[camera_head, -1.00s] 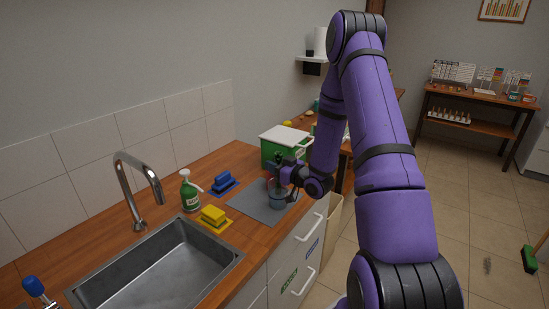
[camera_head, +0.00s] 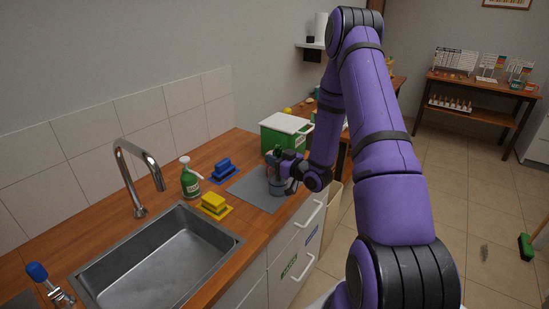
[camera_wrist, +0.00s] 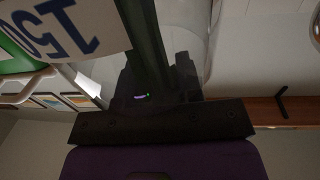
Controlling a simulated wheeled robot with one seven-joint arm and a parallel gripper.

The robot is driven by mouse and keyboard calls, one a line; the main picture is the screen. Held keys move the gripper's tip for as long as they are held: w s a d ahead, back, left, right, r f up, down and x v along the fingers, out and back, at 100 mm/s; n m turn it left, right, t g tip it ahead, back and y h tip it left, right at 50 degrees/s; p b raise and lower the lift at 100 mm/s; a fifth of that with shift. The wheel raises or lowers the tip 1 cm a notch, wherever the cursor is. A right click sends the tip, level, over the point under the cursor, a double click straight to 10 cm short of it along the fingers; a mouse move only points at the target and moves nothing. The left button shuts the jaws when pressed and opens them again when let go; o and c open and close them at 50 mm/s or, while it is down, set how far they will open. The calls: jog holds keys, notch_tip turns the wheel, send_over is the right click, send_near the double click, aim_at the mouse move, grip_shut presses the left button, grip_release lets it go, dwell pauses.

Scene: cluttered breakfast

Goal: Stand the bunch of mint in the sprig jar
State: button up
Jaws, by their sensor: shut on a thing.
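My gripper (camera_head: 276,168) is over the grey mat on the counter in the head view, shut on a dark green upright thing, which I take to be the bunch of mint (camera_head: 277,151). In the wrist view a dark green stem (camera_wrist: 145,42) stands between the dark fingers. A small blue-grey jar (camera_head: 277,189), which seems to be the sprig jar, stands on the mat directly below the gripper. The gripper hides part of its top. I cannot tell whether the stem's lower end is inside the jar.
A green bin with a white lid (camera_head: 283,134) stands close behind the gripper. The sink (camera_head: 160,258) is in front.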

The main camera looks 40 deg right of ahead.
jog(key=shift+f, duration=0.45)
jog(key=o, duration=1)
jog(key=v, duration=1)
jog(key=shift+s, duration=0.4)
